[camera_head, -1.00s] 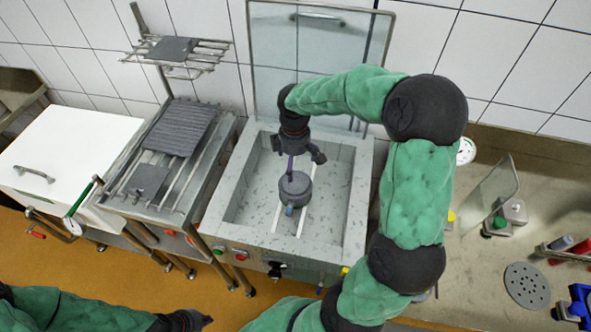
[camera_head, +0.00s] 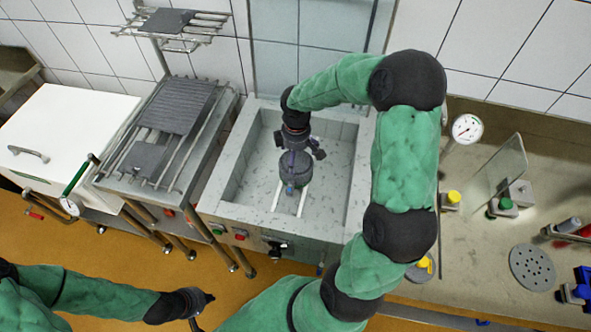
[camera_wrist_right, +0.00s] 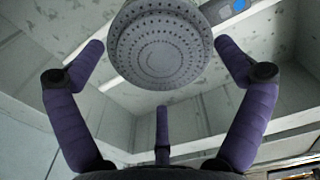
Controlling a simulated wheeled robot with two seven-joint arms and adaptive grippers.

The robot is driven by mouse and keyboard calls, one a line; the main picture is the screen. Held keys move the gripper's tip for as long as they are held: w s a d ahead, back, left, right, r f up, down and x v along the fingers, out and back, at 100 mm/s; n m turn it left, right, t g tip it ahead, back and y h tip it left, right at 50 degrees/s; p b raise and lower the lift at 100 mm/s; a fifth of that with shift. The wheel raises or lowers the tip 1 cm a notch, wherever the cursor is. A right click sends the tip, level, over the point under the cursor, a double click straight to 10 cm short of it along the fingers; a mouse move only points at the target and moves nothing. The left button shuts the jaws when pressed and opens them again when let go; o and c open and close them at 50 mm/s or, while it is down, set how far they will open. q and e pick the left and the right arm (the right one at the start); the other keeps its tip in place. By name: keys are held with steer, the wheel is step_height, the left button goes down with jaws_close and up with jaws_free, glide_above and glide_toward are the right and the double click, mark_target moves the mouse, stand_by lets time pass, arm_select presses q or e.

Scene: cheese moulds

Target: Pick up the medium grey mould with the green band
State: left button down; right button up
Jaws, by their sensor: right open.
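A round grey mould (camera_head: 296,168) is in the pale basin (camera_head: 222,206), directly below my right gripper (camera_head: 301,158). In the right wrist view the mould (camera_wrist_right: 160,45) shows a round face with rings of small holes. My right gripper (camera_wrist_right: 160,62) is open there, its purple fingers spread around the mould with gaps at the sides. A small blue spot (camera_wrist_right: 238,5) shows beyond the mould. I cannot make out a green band on it. My left gripper (camera_head: 204,304) is low at the left, far from the basin, and its fingers are too unclear to judge.
Basin walls surround the mould, and two pale rails (camera_head: 302,200) run below it. A rack with a dark ridged plate (camera_head: 178,106) stands left. The right counter holds a green-knobbed block (camera_head: 502,206), a yellow-knobbed one (camera_head: 450,199) and a perforated disc (camera_head: 532,267).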

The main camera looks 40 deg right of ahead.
steer(key=shift+f, duration=0.7)
steer(key=shift+r, duration=0.1)
steer(key=c, duration=1.1)
steer(key=shift+o, duration=0.2)
